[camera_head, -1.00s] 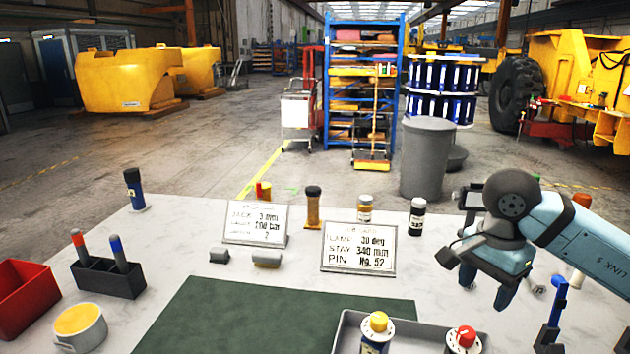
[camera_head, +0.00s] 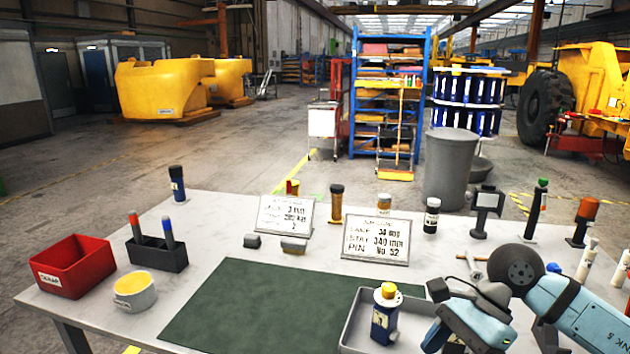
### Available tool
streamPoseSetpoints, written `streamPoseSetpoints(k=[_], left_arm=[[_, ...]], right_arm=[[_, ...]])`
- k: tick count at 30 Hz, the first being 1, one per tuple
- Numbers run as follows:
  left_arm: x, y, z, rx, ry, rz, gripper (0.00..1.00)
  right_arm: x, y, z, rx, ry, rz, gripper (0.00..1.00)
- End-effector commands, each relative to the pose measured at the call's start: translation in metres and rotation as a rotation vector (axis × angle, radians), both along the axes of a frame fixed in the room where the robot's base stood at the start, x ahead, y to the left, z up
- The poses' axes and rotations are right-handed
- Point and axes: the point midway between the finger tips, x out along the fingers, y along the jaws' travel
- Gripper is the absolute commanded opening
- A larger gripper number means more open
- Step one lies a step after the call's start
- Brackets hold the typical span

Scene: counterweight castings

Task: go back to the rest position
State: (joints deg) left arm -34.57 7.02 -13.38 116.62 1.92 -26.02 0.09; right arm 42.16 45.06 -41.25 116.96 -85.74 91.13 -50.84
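My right gripper (camera_head: 462,330) comes in from the right, pointing down over the right part of the grey tray (camera_head: 362,318). One dark finger shows at its left; the rest runs out at the bottom edge, so its opening cannot be told. A blue bottle with a yellow cap (camera_head: 385,315) stands upright in the tray, left of the gripper and apart from it. No red-capped bottle shows; my arm covers that part of the tray. My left gripper is not in view.
Two sign cards (camera_head: 285,216) (camera_head: 376,238) stand behind the green mat (camera_head: 255,310). At left are a red bin (camera_head: 72,268), a black holder with two markers (camera_head: 158,254) and a yellow-topped pot (camera_head: 134,291). Stands and bottles line the back right.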

Motion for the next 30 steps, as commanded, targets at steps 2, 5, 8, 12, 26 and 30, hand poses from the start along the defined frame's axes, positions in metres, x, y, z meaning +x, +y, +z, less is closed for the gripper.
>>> streamPoseSetpoints(k=[2,5,8,12,26,30], left_arm=[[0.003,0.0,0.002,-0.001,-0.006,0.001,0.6],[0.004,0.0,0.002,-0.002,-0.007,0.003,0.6],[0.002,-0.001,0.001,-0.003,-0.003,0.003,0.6],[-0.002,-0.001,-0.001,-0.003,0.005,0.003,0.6],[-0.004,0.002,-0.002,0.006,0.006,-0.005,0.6],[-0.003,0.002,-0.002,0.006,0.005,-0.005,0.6]], right_arm=[[-0.016,0.033,-0.008,0.177,0.125,-0.056,0.59],[-0.032,0.071,-0.008,0.43,0.334,-0.171,0.59],[-0.04,0.099,0.0,0.695,0.607,-0.337,0.59],[-0.03,0.109,0.003,1.02,1.046,-0.618,0.59],[-0.043,0.024,-0.209,-1.222,-2.025,1.362,0.59],[-0.089,0.014,-0.272,-0.954,-1.769,1.225,0.59]])
